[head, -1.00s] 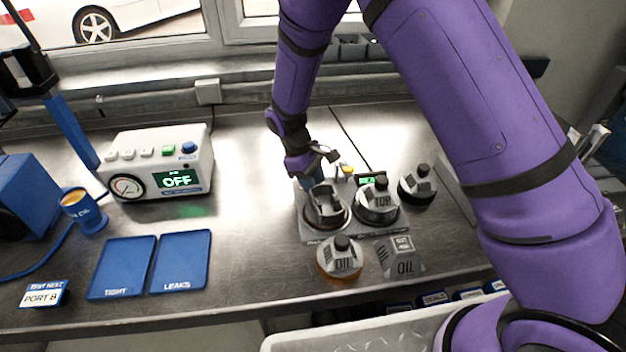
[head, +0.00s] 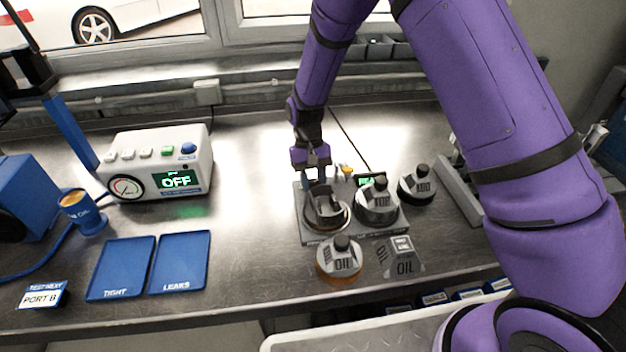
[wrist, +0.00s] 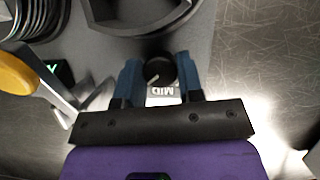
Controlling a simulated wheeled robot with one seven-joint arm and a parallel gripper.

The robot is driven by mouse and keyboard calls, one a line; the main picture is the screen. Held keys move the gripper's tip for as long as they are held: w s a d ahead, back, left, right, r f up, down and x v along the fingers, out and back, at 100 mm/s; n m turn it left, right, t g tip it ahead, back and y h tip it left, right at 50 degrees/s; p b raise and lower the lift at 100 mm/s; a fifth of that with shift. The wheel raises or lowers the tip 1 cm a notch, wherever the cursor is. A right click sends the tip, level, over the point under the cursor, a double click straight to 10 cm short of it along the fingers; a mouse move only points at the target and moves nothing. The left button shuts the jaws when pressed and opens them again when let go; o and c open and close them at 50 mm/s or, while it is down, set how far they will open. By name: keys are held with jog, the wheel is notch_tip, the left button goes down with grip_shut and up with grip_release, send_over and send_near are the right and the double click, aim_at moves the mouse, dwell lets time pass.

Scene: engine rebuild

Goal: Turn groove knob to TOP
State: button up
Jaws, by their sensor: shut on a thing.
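The groove knob (wrist: 160,70) is a small round black knob with a pale pointer line, seen in the wrist view. A white label reading MID (wrist: 163,91), upside down in the picture, lies beside it. My gripper (wrist: 159,76) has its two blue fingers on either side of the knob, shut on it. In the head view my gripper (head: 311,177) points down at the back left of the grey fixture plate (head: 318,237). The knob is hidden there by the fingers.
Grey piston-like parts (head: 326,212) and (head: 376,204) stand on the plate close to my gripper. A yellow-topped post (head: 346,169) and a small green display (head: 370,180) are just right of it. A tester reading OFF (head: 165,165) stands left. Bench between is clear.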

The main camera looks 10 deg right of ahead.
jog(key=shift+w+m+y, duration=0.1)
jog(key=shift+m+y, duration=0.2)
jog(key=shift+m, duration=0.3)
jog(key=o, duration=0.6)
jog(key=v, duration=1.1)
